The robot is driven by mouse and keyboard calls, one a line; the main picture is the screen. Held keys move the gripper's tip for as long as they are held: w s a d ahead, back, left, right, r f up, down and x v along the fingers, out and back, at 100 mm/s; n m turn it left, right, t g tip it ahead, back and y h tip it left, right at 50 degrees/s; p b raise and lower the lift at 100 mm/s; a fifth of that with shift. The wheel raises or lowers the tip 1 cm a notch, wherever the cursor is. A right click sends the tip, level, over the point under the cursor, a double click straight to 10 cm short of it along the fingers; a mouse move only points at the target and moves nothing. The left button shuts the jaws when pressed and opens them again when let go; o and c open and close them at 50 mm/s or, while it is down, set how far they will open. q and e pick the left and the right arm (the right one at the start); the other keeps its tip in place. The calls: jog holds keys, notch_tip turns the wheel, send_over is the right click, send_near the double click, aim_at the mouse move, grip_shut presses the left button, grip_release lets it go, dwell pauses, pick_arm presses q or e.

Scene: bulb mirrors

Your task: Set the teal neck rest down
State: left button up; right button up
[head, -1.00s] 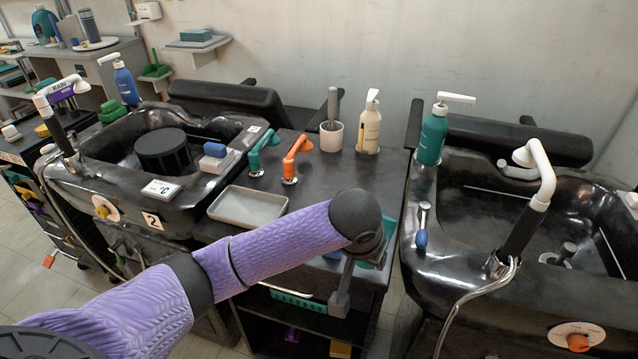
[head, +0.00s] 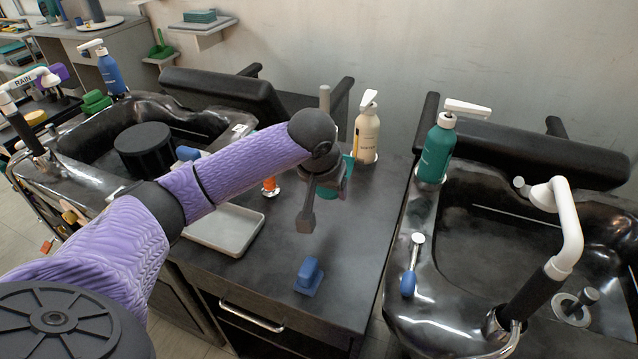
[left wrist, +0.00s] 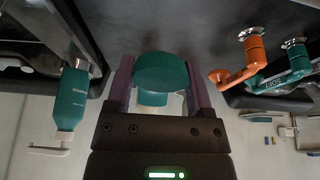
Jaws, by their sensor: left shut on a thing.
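The teal neck rest (left wrist: 162,72) is between the two purple fingers of my left gripper (left wrist: 158,90) in the left wrist view, and the gripper is shut on it. In the head view my left gripper (head: 333,182) is over the dark counter (head: 350,225) between the two basins. Only small teal parts of the neck rest (head: 347,168) show there, behind the gripper and wrist. I cannot tell whether the neck rest touches the counter. My right gripper is not in view.
A cream pump bottle (head: 366,130) stands at the back, a teal pump bottle (head: 437,150) to the right. The counter's right middle is clear.

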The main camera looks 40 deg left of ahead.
aim_at(328, 229)
pick_arm(q)
notch_tip(328, 229, down, 10)
jog(key=b, duration=0.3)
jog(key=shift+b, duration=0.4)
jog(key=o, duration=1.3)
jog(key=shift+c, duration=0.2)
jog(key=p+v, duration=0.5)
jog(key=v, duration=0.7)
jog(key=shift+s, duration=0.1)
